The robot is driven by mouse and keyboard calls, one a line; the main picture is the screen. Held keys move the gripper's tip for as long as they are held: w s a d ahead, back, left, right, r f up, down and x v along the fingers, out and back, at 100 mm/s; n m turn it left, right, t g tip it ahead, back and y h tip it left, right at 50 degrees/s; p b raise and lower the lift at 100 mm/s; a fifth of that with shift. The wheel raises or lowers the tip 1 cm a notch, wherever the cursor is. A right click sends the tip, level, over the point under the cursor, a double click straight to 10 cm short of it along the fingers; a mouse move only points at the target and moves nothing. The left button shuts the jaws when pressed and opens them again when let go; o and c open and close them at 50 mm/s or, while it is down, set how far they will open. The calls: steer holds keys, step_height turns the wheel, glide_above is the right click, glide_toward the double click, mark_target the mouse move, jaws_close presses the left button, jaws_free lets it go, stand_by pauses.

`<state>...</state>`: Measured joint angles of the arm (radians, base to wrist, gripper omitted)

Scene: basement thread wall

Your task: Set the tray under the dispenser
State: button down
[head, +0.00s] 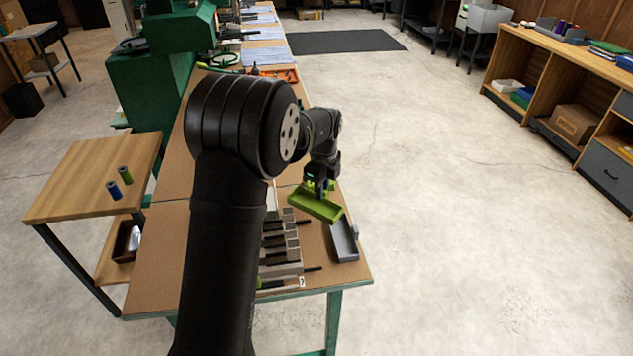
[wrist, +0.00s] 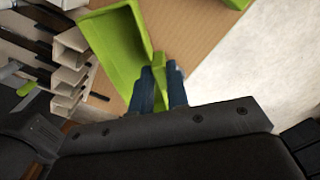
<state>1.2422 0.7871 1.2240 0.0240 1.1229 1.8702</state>
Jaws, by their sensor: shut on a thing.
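A lime-green tray (head: 318,208) hangs tilted from my gripper (head: 320,185), over the right part of the workbench. In the wrist view the tray (wrist: 116,45) shows its open inside, and my dark blue fingers (wrist: 161,88) are shut on a green tab at its edge. A pale rack of stacked slots with dark bars (head: 283,255) stands on the bench left of the tray; it may be the dispenser. The rack also shows in the wrist view (wrist: 72,52), close beside the tray. My arm hides part of the rack in the head view.
A dark grey tray-like piece (head: 342,241) lies on the bench near its right edge. A second green piece (wrist: 237,3) shows at the top of the wrist view. A side table (head: 95,178) with two spools stands at left.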

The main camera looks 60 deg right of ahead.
mark_target(326, 216)
steer(key=s+a+m, duration=0.1)
steer(key=a+m, duration=0.1)
steer(key=s+a+m, duration=0.2)
steer(key=m, duration=0.1)
steer(key=s+a+m, duration=0.1)
steer(key=s+m, duration=0.1)
steer(key=shift+s+a+r+m, duration=0.1)
steer(key=shift+a+r+m, duration=0.2)
steer(key=shift+a+m, duration=0.1)
steer(key=shift+m, duration=0.7)
steer(key=shift+s+a+f, duration=0.15)
steer(key=shift+a+f, duration=0.1)
steer(key=shift+f, duration=0.4)
steer(key=shift+s+a+f, duration=0.1)
steer(key=shift+a+f, duration=0.1)
steer(key=shift+f, duration=0.4)
steer(key=shift+s+a+f, duration=0.15)
steer(key=shift+a+f, duration=0.1)
steer(key=shift+f, duration=0.4)
steer(key=shift+f, duration=0.1)
steer(key=shift+f, duration=1.65)
steer(key=c, duration=1.3)
jaws_free()
